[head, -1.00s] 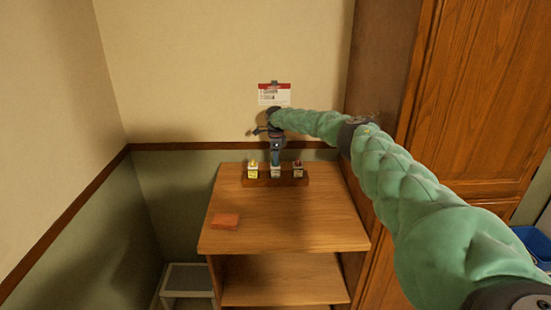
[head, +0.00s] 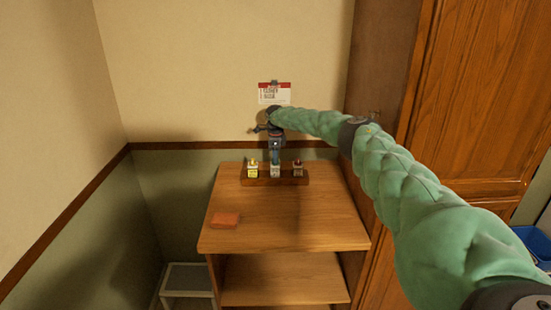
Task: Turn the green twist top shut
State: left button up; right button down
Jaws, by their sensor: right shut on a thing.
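Three small bottles stand in a row in a dark wooden rack (head: 264,182) at the back of the wooden counter. The left bottle (head: 253,170) has a yellow top and the right bottle (head: 298,170) has a dark red top. My right gripper (head: 275,162) points down over the middle bottle (head: 275,172) and is shut on its top. The gripper hides that top, so its green colour and how far it is turned cannot be seen. The middle bottle looks upright in the rack. My left gripper is not in view.
An orange-red block (head: 225,220) lies on the counter (head: 290,225) at the front left. A card with a red band (head: 274,94) hangs on the back wall. A tall wooden cabinet (head: 480,100) stands on the right. The counter's front right is clear.

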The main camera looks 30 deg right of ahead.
jog(key=shift+f+m+b, duration=0.1)
jog(key=shift+m+b, duration=0.55)
jog(key=shift+m, duration=0.55)
jog(key=shift+m+b, duration=0.35)
jog(key=shift+m, duration=0.65)
jog(key=shift+m+b, duration=0.3)
jog(key=shift+m, duration=0.5)
jog(key=m+b, duration=0.1)
jog(key=m, duration=0.3)
jog(key=shift+m, duration=0.3)
jog(key=m, duration=0.2)
jog(key=shift+m, duration=0.3)
jog(key=shift+m+b, duration=0.35)
jog(key=shift+m, duration=1.25)
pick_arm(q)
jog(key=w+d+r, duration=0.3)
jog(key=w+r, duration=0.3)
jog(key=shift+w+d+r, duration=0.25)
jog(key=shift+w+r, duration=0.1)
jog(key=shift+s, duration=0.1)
